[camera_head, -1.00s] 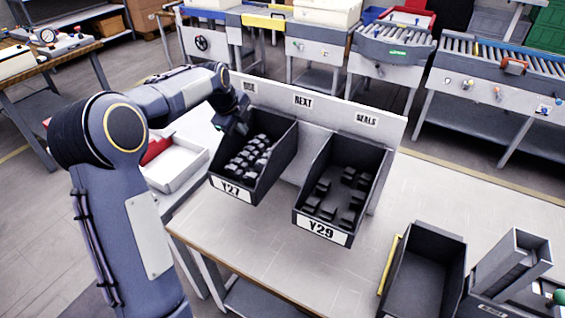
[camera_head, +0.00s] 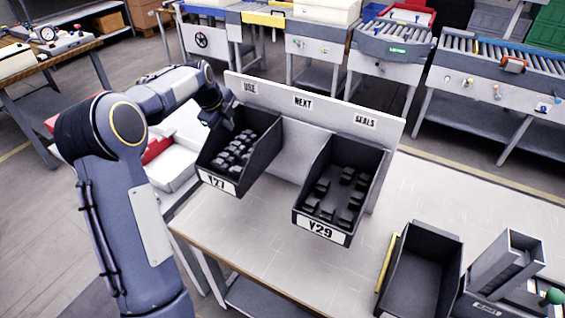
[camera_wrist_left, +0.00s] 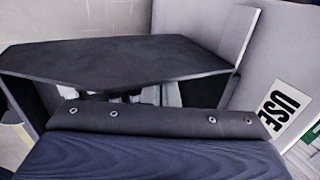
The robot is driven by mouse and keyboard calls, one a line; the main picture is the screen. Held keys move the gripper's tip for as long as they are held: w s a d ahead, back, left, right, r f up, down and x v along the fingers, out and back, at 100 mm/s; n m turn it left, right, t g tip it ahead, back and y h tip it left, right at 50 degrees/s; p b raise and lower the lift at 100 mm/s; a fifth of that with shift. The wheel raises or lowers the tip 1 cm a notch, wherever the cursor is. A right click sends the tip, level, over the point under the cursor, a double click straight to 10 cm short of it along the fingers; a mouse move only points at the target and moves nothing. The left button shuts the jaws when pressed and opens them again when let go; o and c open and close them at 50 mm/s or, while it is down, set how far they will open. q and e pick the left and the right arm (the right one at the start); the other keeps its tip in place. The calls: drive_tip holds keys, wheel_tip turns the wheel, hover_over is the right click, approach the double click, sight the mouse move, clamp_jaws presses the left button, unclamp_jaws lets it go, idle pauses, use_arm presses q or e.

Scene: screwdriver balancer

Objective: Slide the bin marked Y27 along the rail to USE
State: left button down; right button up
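The dark bin marked Y27 (camera_head: 263,152) hangs at the left end of the pale back panel (camera_head: 320,139), with several dark pieces in it. Its back edge is below the USE label (camera_head: 250,87). My left gripper (camera_head: 215,114) is at the bin's upper left back corner, seeming to touch its left side. In the left wrist view the dark bin (camera_wrist_left: 120,62) is close in front of the gripper, and the USE label (camera_wrist_left: 283,108) shows at right. The fingertips are hidden, so I cannot tell open from shut. My right gripper is out of view.
Bin Y29 (camera_head: 322,230) hangs to the right under SEALS, with a gap beneath the NEXT label (camera_head: 303,102). An empty dark bin (camera_head: 424,270) stands at the front right of the table. A white tray (camera_head: 172,165) is behind my left arm. The table middle is clear.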

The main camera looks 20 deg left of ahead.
use_arm(q)
drive_tip(key=a, duration=0.1)
drive_tip(key=a+p, duration=0.1)
drive_tip(key=a, duration=0.2)
drive_tip(key=shift+w+a+p, duration=0.25)
drive_tip(key=shift+w+p, duration=0.05)
drive_tip(key=shift+p, duration=0.1)
drive_tip(key=shift+d, duration=0.15)
drive_tip(key=s+d+r+p, duration=0.1)
drive_tip(key=s+r, duration=0.2)
drive_tip(key=r, duration=0.3)
drive_tip(key=shift+s+d+r, duration=0.15)
drive_tip(key=shift+d, duration=0.15)
idle(0.7)
